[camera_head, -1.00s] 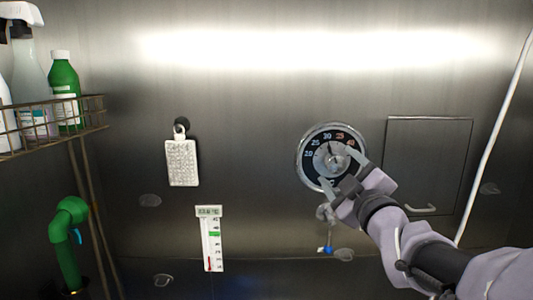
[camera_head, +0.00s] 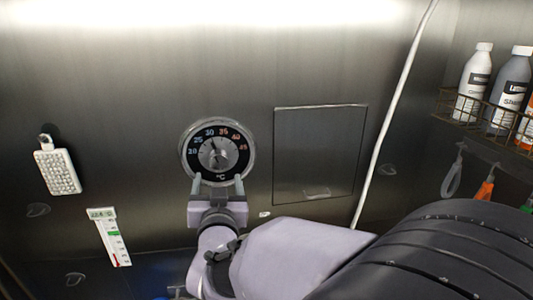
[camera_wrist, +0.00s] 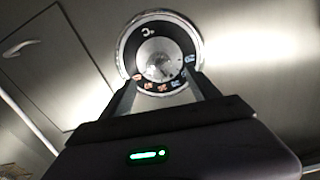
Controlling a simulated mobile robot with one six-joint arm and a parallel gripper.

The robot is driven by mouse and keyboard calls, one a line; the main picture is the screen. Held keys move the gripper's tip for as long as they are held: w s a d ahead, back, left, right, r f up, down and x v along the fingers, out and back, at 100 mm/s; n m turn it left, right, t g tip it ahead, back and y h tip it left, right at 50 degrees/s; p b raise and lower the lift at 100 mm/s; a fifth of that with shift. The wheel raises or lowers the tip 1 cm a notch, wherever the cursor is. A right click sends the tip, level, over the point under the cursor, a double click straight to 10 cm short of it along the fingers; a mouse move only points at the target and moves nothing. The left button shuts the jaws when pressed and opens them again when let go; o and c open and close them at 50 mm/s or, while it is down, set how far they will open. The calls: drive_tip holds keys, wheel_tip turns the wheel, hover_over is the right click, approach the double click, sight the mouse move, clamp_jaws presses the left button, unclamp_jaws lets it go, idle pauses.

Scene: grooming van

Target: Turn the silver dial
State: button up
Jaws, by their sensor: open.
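The silver dial (camera_head: 218,153) sits in a round black face with a metal rim on the steel wall, with numbers from 20 up to 45 around it and a °C mark at the bottom. It also shows in the wrist view (camera_wrist: 159,58), upside down. My gripper (camera_head: 218,182) is open, its two fingers pointing up at the lower part of the dial face. In the wrist view the fingers (camera_wrist: 163,88) stand apart on either side of the face's near edge, with nothing between them. I cannot tell whether they touch the face.
A square wall hatch (camera_head: 320,152) is right of the dial, beside a white hose (camera_head: 403,88). A white textured block (camera_head: 57,171) and a thermometer strip (camera_head: 110,237) hang at left. A wire shelf (camera_head: 475,119) with bottles is at right.

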sight(219, 165)
drive_tip(key=p+x, duration=0.1)
drive_tip(key=x, duration=0.8)
drive_tip(key=shift+w+p, duration=0.2)
drive_tip(key=shift+p, duration=0.15)
drive_tip(key=c, duration=1.4)
drive_tip(key=shift+o, duration=0.2)
drive_tip(key=b, duration=0.3)
drive_tip(key=shift+f+m, duration=0.25)
drive_tip(key=shift+m, duration=0.15)
drive_tip(key=shift+r, duration=0.25)
drive_tip(key=o, duration=1.4)
drive_tip(key=shift+c, duration=0.2)
